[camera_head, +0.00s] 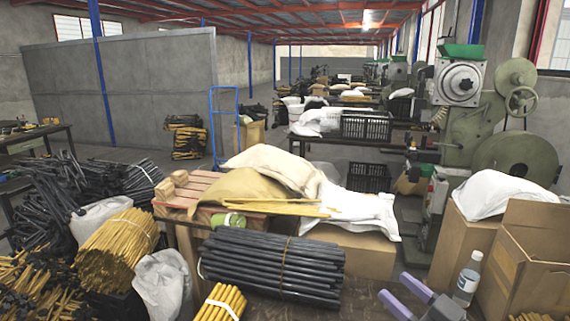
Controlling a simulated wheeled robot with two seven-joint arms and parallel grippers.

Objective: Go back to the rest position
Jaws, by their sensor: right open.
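My right gripper (393,284) shows at the bottom right, with two purple fingers spread apart and nothing between them. It is low in the picture, to the right of a bundle of black rods (270,265) and left of a clear bottle (467,278). My left gripper is not in view. A green riveting press (465,130) with a large wheel stands at the right, partly hidden by boxes and a sack.
An open cardboard box (522,262) is close to my right gripper's right. White sacks (360,212) lie on a box ahead. Yellow rod bundles (118,245) crowd the left. A blue hand truck (222,125) stands farther back. Grey floor shows at the back centre.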

